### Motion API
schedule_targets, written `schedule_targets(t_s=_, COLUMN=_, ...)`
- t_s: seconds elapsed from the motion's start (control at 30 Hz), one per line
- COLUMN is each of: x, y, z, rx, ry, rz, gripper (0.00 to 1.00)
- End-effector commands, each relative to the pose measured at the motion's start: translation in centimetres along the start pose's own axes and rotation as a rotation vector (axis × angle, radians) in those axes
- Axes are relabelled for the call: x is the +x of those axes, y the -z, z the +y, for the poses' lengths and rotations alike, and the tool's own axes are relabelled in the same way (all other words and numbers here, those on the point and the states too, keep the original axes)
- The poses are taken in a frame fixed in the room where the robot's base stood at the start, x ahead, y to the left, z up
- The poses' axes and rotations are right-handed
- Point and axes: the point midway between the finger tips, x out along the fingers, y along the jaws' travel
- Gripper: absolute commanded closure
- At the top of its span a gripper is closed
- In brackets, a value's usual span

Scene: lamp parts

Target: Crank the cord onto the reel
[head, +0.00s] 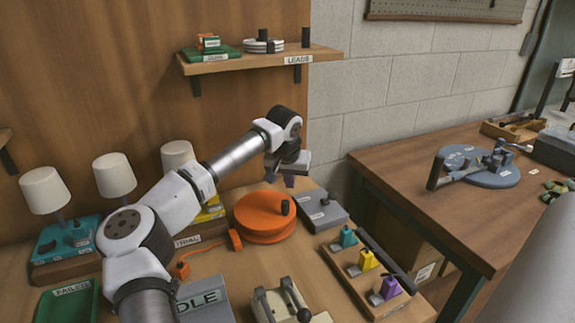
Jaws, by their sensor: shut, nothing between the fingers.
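An orange cord reel (262,218) lies flat on the bench, with a dark upright crank knob (285,208) near the right of its top. An orange block (235,240) sits at its left edge, and an orange cord end (184,268) lies further left near my arm. My gripper (289,183) points down above the back right part of the reel. It is shut and empty, apart from the knob as far as this view shows. Part of the cord's path is hard to make out.
A grey box (320,211) stands right of the reel. A wooden rack (355,283) with teal, yellow and purple pieces is at front right. A device with a lever (283,303) stands in front. Lamps (115,175) stand left, and a shelf (262,60) hangs above.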

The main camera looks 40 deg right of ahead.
Motion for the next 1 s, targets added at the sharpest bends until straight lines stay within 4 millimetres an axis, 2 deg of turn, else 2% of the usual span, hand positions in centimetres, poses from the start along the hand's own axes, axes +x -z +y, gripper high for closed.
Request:
schedule_targets(t_s=0.07, x=1.6, y=0.0, z=0.1, rx=-0.001, ry=-0.003, rz=-0.003, gripper=1.00)
schedule_targets(t_s=0.2, x=0.8, y=-1.7, z=-0.1, rx=0.001, ry=-0.002, rz=0.000, gripper=1.00)
schedule_targets(t_s=0.43, x=0.3, y=-3.4, z=0.0, rx=0.001, ry=-0.001, rz=0.000, gripper=1.00)
schedule_targets(t_s=1.0, x=0.2, y=-4.1, z=-0.1, rx=-0.003, ry=0.001, rz=0.001, gripper=1.00)
